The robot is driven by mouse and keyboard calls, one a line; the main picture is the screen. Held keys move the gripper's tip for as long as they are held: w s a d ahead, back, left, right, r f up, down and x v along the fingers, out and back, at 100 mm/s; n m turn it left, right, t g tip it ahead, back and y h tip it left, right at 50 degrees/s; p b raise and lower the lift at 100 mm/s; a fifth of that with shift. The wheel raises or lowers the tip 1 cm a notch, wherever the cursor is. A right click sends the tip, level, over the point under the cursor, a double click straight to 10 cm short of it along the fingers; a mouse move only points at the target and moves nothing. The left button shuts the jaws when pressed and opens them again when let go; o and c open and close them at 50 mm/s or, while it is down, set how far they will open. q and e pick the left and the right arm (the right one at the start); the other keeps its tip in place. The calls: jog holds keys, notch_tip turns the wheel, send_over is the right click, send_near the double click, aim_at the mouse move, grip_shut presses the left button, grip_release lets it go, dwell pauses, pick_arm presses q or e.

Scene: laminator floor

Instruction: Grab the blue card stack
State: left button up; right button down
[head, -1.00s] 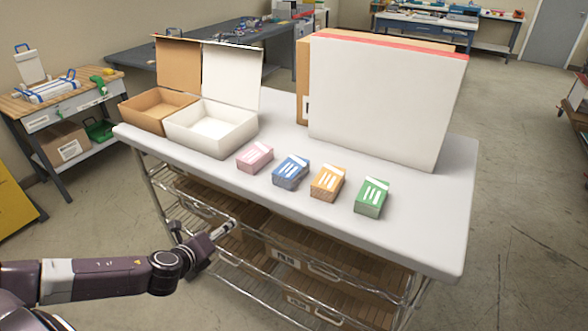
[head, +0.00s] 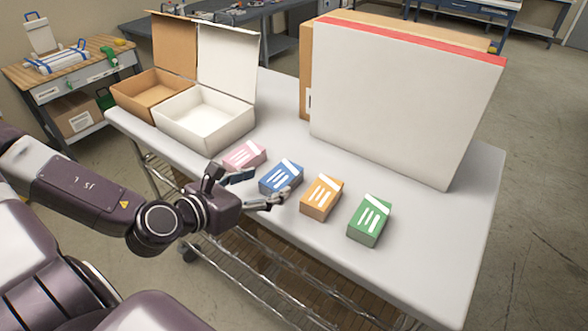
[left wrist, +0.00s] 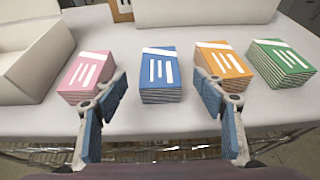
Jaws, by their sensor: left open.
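The blue card stack (head: 281,178) lies on the white table between the pink and orange stacks. In the left wrist view the blue stack (left wrist: 160,75) sits ahead of and between the open fingers, with white stripes on its top. My left gripper (head: 258,190) is open and empty at the table's front edge, its two fingers pointing toward the blue stack. In the left wrist view the left gripper (left wrist: 163,105) shows a wide gap between its blue-padded fingertips. The fingers do not appear to hold the stack. My right gripper is not in view.
A pink stack (head: 244,156) lies left of the blue one; orange (head: 321,197) and green (head: 369,220) stacks lie to the right. An open white box (head: 205,118) and brown box (head: 150,92) stand at left. A large white panel (head: 400,100) stands behind. Bare tabletop (head: 440,235) lies at right.

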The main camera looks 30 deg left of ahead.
aim_at(281, 175)
pick_arm(q)
jog(key=shift+w+d+f+b, duration=0.1)
jog(key=shift+w+f+b, duration=0.15)
jog(key=shift+w+b, duration=0.45)
jog(key=shift+w, duration=0.1)
jog(key=x, duration=0.2)
jog(key=shift+w, duration=0.4)
jog(key=w+f+b, duration=0.1)
jog(key=b, duration=0.1)
jog(key=shift+w+f+b, duration=0.1)
jog(key=shift+w+b, duration=0.1)
jog(key=shift+b, duration=0.1)
jog(key=shift+w+b, duration=0.4)
jog(key=shift+b, duration=0.1)
jog(key=c, duration=1.4)
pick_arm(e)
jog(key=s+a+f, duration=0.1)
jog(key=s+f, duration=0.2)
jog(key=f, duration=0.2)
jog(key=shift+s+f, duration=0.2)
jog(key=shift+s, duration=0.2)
